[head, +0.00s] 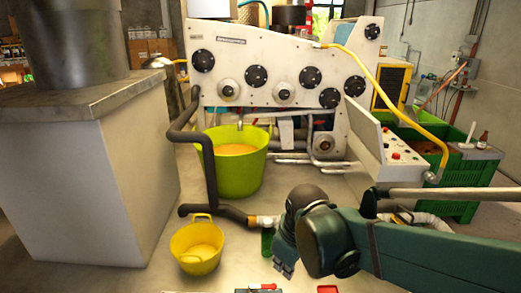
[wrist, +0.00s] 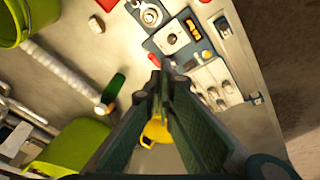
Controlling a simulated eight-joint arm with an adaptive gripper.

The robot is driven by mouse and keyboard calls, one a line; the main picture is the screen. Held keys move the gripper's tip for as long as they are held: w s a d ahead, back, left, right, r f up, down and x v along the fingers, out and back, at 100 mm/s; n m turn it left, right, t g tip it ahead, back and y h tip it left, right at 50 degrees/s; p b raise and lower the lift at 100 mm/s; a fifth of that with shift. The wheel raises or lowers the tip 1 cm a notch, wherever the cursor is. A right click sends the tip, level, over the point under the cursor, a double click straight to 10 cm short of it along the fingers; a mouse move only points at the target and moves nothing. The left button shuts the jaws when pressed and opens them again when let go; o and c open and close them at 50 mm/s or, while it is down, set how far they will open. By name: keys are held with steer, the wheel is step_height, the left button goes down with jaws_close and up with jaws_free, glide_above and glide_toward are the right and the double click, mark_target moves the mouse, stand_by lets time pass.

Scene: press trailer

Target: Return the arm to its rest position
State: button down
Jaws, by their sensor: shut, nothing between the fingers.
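My gripper (head: 284,268) hangs low at the bottom middle of the head view, at the end of my dark teal arm, which reaches in from the right. Its fingers point down. In the wrist view the two long ribbed fingers of my gripper (wrist: 162,85) meet at their tips, shut with nothing between them. A green bottle (head: 267,242) stands just behind and left of the gripper; it also shows in the wrist view (wrist: 116,86), apart from the fingers. A yellow object (wrist: 156,131) is partly hidden below the fingers.
A small yellow bucket (head: 186,262) and a large green tub (head: 230,182) stand left of my gripper. The white press (head: 270,55) is behind, with a black pipe (head: 208,165). A green crate (head: 455,209) is at right. A panel of tools (wrist: 205,60) lies below the fingers.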

steer(key=s+d+r+m+t, duration=0.1)
steer(key=s+d+r+m, duration=0.1)
steer(key=d, duration=0.3)
steer(key=s+d+r+m+t, duration=0.2)
steer(key=s+d+m, duration=0.1)
steer(key=d+m, duration=0.1)
steer(key=s+d+r+m+t+h, duration=0.1)
steer(key=s+d+r+m, duration=0.2)
steer(key=d, duration=0.3)
steer(key=shift+s+m, duration=0.2)
steer(key=shift+m, duration=0.3)
steer(key=shift+f, duration=0.15)
stand_by(1.6)
